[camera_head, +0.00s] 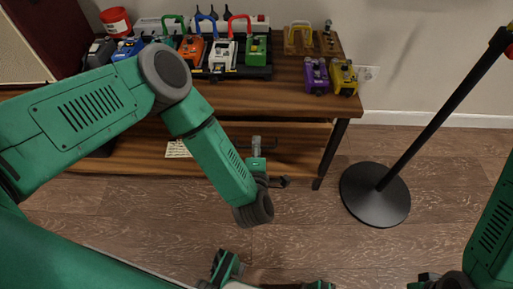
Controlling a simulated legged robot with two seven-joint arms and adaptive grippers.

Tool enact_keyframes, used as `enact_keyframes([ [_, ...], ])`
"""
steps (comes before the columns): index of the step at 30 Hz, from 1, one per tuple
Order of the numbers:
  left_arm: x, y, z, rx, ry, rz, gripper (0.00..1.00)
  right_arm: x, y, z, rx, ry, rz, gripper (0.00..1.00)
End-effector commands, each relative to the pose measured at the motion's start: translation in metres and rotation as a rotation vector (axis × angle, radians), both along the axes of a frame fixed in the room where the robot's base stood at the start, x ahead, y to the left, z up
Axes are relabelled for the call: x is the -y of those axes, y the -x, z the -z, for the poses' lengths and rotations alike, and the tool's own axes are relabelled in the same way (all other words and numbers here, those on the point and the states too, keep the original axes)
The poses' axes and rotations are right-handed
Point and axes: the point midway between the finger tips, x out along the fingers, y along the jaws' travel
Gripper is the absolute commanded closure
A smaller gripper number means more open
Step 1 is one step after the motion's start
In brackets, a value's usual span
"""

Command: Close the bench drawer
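The wooden bench (280,98) stands across the upper left. Below its top is a wooden drawer front (302,139) with a dark bar handle (271,147). I cannot tell how far the drawer stands out. My green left arm bends down in front of the bench. My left gripper (259,163) is at the handle, partly hidden by its own wrist. It overlaps the handle in the picture; touching is not clear, nor is whether its fingers are open. My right arm is at the lower right edge; its end is cut off at the bottom, so the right gripper's state cannot be seen.
A black stand base (374,195) is on the floor at right. Floor between bench and stand is clear.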

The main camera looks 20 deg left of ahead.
Motion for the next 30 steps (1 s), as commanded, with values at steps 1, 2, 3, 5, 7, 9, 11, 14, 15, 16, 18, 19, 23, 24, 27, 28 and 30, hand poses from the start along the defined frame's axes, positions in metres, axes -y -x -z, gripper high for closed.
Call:
enact_keyframes([
  [1, -0.001, 0.0, 0.0, 0.0, 0.0, 0.0, 0.71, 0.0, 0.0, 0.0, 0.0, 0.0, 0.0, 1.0],
  [2, -0.001, 0.0, 0.0, 0.0, 0.0, 0.0, 0.71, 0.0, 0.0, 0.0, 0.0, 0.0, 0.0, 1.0],
  [3, -0.001, 0.0, 0.0, 0.0, 0.001, 0.0, 0.71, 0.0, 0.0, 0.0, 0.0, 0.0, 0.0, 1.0],
  [5, -0.001, 0.0, 0.0, 0.0, 0.001, -0.001, 0.71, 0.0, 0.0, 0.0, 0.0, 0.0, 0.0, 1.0],
  [7, -0.001, 0.0, 0.0, 0.0, 0.001, -0.001, 0.85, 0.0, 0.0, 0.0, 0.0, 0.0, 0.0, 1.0],
  [9, -0.001, 0.0, 0.0, 0.0, 0.0, -0.001, 1.0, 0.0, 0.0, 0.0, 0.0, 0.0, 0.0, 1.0],
  [11, 0.0, 0.0, 0.0, -0.001, -0.001, -0.001, 1.0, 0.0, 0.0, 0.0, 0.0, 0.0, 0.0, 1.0],
  [14, 0.0, 0.0, 0.001, -0.002, 0.0, 0.0, 1.0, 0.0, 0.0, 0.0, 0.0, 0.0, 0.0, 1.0],
  [15, -0.001, -0.001, 0.001, -0.001, -0.001, -0.001, 1.0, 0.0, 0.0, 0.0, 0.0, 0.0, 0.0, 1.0],
  [16, -0.001, -0.003, 0.001, -0.001, 0.0, -0.001, 1.0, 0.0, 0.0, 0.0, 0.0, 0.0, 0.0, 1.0],
  [18, -0.004, -0.013, 0.001, 0.0, 0.0, -0.002, 1.0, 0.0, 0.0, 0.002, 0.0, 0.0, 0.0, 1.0],
  [19, -0.006, -0.018, 0.002, 0.0, 0.0, -0.002, 1.0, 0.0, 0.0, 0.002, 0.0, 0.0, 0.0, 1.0],
  [23, -0.01, -0.036, 0.002, -0.002, 0.001, 0.0, 1.0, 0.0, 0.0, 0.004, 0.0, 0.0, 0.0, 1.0],
  [24, -0.01, -0.037, 0.002, -0.004, 0.002, 0.002, 0.98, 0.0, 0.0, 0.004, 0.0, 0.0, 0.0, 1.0],
  [27, -0.01, -0.035, 0.001, -0.004, 0.002, 0.002, 0.71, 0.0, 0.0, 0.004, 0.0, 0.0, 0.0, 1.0],
  [28, -0.01, -0.035, 0.001, -0.003, 0.001, 0.001, 0.71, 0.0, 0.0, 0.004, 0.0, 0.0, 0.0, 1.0],
  [30, -0.01, -0.035, 0.001, -0.002, 0.001, 0.001, 0.71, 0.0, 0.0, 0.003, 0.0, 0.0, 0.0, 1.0],
])
